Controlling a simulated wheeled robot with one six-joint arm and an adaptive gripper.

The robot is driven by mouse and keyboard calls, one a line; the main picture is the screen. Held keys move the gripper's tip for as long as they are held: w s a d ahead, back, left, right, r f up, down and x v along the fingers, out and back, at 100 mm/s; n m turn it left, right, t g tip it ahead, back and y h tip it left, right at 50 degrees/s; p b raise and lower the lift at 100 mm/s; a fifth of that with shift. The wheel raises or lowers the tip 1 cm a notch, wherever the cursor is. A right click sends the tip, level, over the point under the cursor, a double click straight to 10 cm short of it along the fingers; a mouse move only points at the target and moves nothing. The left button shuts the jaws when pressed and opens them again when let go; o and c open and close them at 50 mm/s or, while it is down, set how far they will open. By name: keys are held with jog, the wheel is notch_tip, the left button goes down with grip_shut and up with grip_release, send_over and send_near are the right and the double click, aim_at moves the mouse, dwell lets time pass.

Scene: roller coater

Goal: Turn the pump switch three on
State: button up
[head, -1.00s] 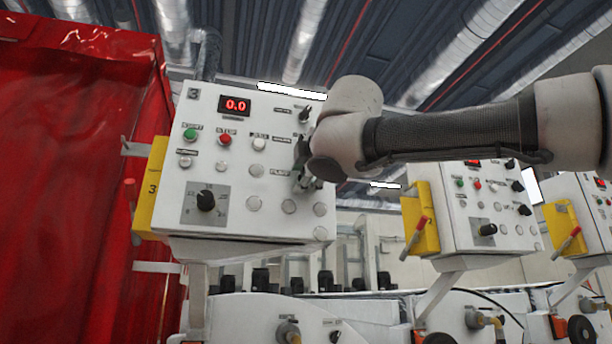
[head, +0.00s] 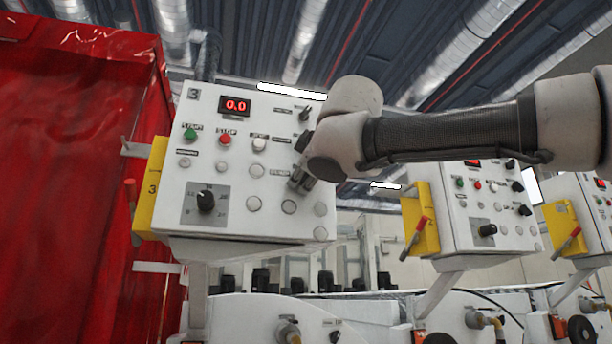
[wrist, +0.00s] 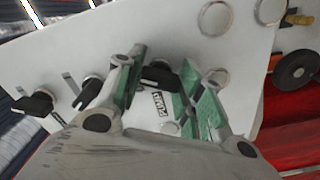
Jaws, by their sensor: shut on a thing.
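The control panel marked 3 (head: 232,170) faces me in the head view. My gripper (head: 300,180) is at the right side of this panel, and its wrist covers part of the panel edge. In the wrist view my gripper (wrist: 164,70) has its green-padded fingers on either side of a black pump switch (wrist: 159,77), shut on it. A label reading PUMP (wrist: 160,104) is beside the switch. In the head view the switch is hidden behind my gripper.
The panel also has a green start button (head: 190,134), a red stop button (head: 225,139), a display (head: 235,105) reading 0.0 and a black dial (head: 205,200). Two more black switches, one a left switch (wrist: 35,103), sit close by. A red curtain (head: 75,190) hangs left.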

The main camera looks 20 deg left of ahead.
jog(key=shift+f, duration=0.1)
dwell(0.3)
jog(key=o, duration=1)
jog(key=v, duration=1.2)
